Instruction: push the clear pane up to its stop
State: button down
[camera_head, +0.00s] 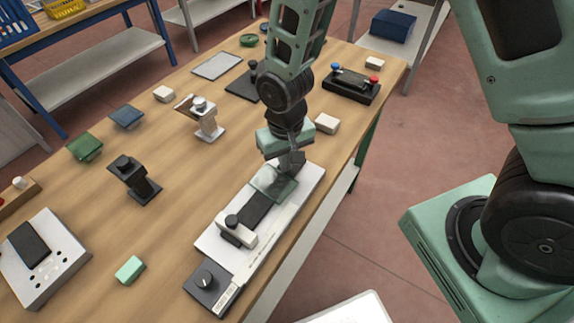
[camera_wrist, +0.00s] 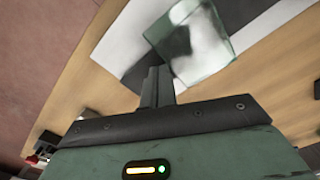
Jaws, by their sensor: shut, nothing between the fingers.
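The clear pane (camera_head: 272,182) is a greenish, see-through square lying on the white-plated edger (camera_head: 309,183), at the far end of its dark strip (camera_head: 254,209). A white block with a black knob (camera_head: 237,231) stands at the near end of this strip, apart from the pane; I cannot tell for sure whether it is the stop. My gripper (camera_head: 293,163) is shut and empty, just behind the pane's far edge. In the wrist view the pane (camera_wrist: 203,52) lies just beyond my fingertips (camera_wrist: 158,70), turned at an angle. I cannot tell if they touch.
A dark control box with a knob (camera_head: 207,287) is at the edger's near end. A white block (camera_head: 327,123) and a black box with red and blue knobs (camera_head: 352,84) are behind my gripper. Clamp stands (camera_head: 134,178) are to the left. Bare wood lies between.

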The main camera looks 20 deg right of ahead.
aim_at(267, 191)
jog(key=shift+s+a, duration=0.55)
jog(key=shift+a, duration=0.25)
jog(key=shift+s+a, duration=0.2)
jog(key=shift+a, duration=0.05)
jog(key=shift+s+a, duration=0.45)
jog(key=shift+a, duration=0.15)
jog(key=shift+s+a, duration=0.4)
jog(key=shift+a, duration=0.2)
jog(key=shift+s+a, duration=0.2)
jog(key=shift+a, duration=0.05)
jog(key=shift+s+a, duration=0.4)
jog(key=shift+a, duration=0.15)
jog(key=shift+r, duration=0.1)
jog(key=shift+w+d+r+p, duration=0.1)
jog(key=shift+d+r+p, duration=0.05)
jog(key=shift+r+p, duration=0.6)
jog(key=shift+w+d+r+p, duration=0.15)
jog(key=shift+r+p, duration=0.45)
jog(key=shift+r, duration=0.3)
jog(key=shift+w+d+r+p, duration=0.1)
jog(key=shift+d+r+p, duration=0.05)
jog(key=shift+r+p, duration=0.6)
